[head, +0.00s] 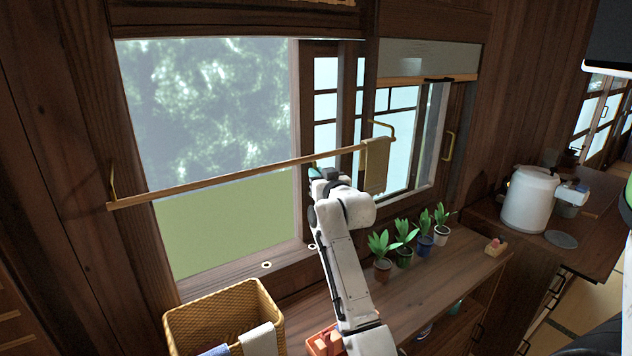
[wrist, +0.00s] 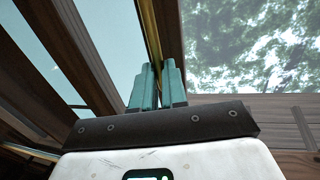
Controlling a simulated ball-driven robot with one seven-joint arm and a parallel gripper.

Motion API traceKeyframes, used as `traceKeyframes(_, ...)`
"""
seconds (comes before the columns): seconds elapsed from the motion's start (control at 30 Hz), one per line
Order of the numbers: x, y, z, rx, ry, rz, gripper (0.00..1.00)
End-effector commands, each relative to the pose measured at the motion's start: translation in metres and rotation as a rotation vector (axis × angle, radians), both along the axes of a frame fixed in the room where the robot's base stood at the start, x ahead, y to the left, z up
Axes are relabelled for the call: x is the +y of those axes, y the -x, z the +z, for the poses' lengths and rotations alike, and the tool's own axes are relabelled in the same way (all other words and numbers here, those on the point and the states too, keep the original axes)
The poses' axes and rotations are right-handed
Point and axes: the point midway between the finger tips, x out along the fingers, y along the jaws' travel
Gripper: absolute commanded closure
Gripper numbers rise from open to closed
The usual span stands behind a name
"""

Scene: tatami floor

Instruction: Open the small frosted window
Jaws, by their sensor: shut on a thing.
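The small frosted window has pale panes with dark wooden bars, and its sash (head: 326,107) stands right of the wide left part of the frame. Blurred trees and green show in that left part. My gripper (head: 321,172) is at the edge between the two, beside the wooden rail. In the wrist view my gripper's teal fingers (wrist: 155,84) are close together around a thin brass bar (wrist: 151,35). It looks like the window's pull and runs along a dark wooden upright. Its lower end is hidden by the fingers.
A wooden rail (head: 220,180) with a hanging cloth (head: 376,167) crosses before the window. Below are a wicker basket (head: 226,312) and several potted plants (head: 404,254) on a wooden counter (head: 455,285). A white canister (head: 529,202) stands at the right.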

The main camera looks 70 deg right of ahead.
Motion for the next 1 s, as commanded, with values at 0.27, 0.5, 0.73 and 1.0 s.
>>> traceKeyframes(0.27, 0.001, -0.001, 0.0, 0.0, 0.0, 0.002, 0.81)
traceKeyframes(0.5, 0.001, -0.001, 0.0, 0.0, 0.0, 0.001, 0.62)
traceKeyframes(0.73, 0.002, 0.0, 0.0, -0.001, 0.001, 0.001, 0.62)
traceKeyframes(1.0, 0.023, 0.021, -0.002, -0.001, 0.001, 0.001, 0.62)
